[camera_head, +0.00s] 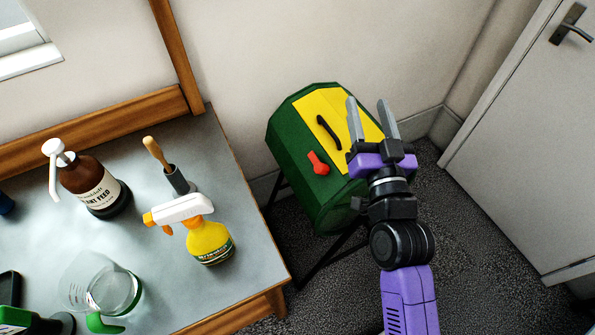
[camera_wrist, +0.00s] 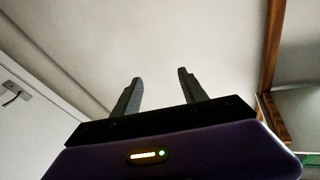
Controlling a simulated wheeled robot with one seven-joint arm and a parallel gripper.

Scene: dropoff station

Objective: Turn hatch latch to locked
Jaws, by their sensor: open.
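The hatch (camera_head: 312,108) is a yellow panel on a green drum-shaped bin (camera_head: 298,150). A black curved handle (camera_head: 328,133) is fixed on the yellow panel. The red latch (camera_head: 318,163) sits on the green front just below the panel's lower edge, tilted, its narrow end pointing up and left. My gripper (camera_head: 372,118) is open and empty, in front of the right part of the bin and hiding some of it. It is apart from the latch, to its upper right. In the wrist view my gripper (camera_wrist: 158,95) points at bare wall and ceiling; the latch is not seen there.
A grey-topped table (camera_head: 150,235) stands left of the bin, with a brown pump bottle (camera_head: 95,188), a yellow spray bottle (camera_head: 208,240), a wooden-handled brush (camera_head: 172,170) and a clear jug (camera_head: 105,285). A door (camera_head: 540,140) is at right. Carpet (camera_head: 480,270) there is clear.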

